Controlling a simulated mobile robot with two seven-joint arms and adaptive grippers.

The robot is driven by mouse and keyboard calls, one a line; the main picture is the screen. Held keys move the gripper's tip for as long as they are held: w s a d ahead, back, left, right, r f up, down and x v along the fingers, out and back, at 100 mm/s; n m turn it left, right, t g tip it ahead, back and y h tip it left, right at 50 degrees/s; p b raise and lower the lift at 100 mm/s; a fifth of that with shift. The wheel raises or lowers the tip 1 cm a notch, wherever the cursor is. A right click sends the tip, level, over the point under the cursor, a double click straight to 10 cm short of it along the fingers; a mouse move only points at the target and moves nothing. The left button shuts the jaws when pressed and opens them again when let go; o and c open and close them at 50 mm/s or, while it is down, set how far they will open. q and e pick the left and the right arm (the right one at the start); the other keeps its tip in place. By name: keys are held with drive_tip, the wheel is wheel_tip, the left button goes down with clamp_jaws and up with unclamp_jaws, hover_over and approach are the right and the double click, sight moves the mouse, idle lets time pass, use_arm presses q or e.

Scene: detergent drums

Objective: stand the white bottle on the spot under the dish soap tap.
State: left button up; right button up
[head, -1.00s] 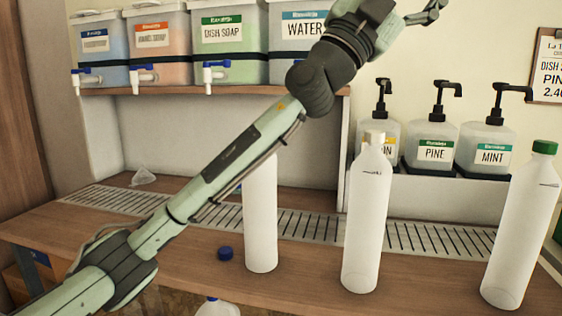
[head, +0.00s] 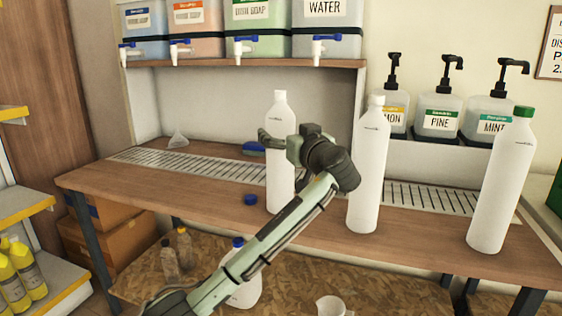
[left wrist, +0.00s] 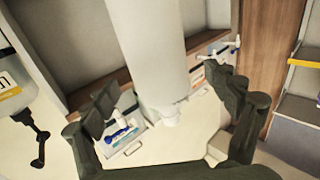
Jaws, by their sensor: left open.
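In the left wrist view, this bottle (left wrist: 155,50) appears neck-down between the spread fingers (left wrist: 165,100), with gaps visible. The dish soap tap (head: 241,46), white with a blue handle, hangs from the dish soap drum (head: 264,14). The spot beneath is partly hidden. My right gripper is not in view.
A slotted drain grate (head: 190,167) runs along the wooden bench (head: 160,190). A loose blue cap (head: 250,200) lies left of the left bottle. Other drums line the shelf (head: 200,63). Pump bottles (head: 437,118) stand behind at right.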

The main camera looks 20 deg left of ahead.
use_arm(q)
drive_tip(key=x, duration=0.3)
drive_tip(key=shift+w+a+f, duration=0.1)
drive_tip(key=shift+w+a, duration=0.15)
drive_tip(key=shift+w, duration=0.15)
drive_tip(key=c, duration=1.3)
drive_tip(key=shift+c, duration=0.4)
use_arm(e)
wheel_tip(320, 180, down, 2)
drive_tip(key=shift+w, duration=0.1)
